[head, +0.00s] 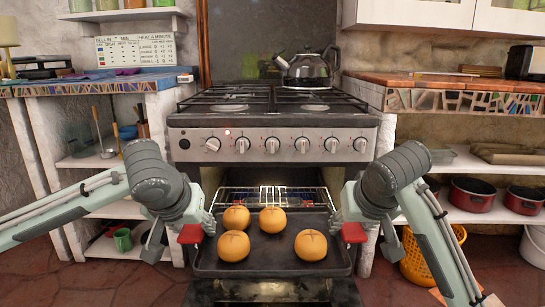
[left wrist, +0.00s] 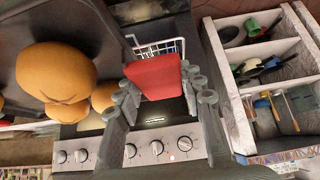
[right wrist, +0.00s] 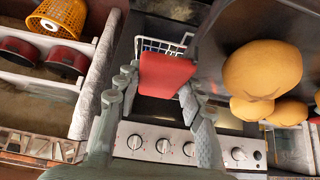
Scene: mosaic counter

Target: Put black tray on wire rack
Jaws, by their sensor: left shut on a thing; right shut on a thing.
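The black tray (head: 270,260) is level in front of the open oven and carries several round bread rolls. It has a red handle at each side. My left gripper (head: 190,232) is shut on the left red handle, which also shows between its fingers in the left wrist view (left wrist: 155,77). My right gripper (head: 353,232) is shut on the right red handle, also seen in the right wrist view (right wrist: 165,76). The wire rack (head: 270,197) is inside the oven, behind the tray's far edge. The tray hides part of the rack, so I cannot tell if they touch.
The oven (head: 272,140) has knobs above its opening, and its lowered door (head: 270,290) lies below the tray. A kettle (head: 306,70) stands on the hob. Open shelves flank the oven. A yellow basket (head: 420,258) is on the floor at right.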

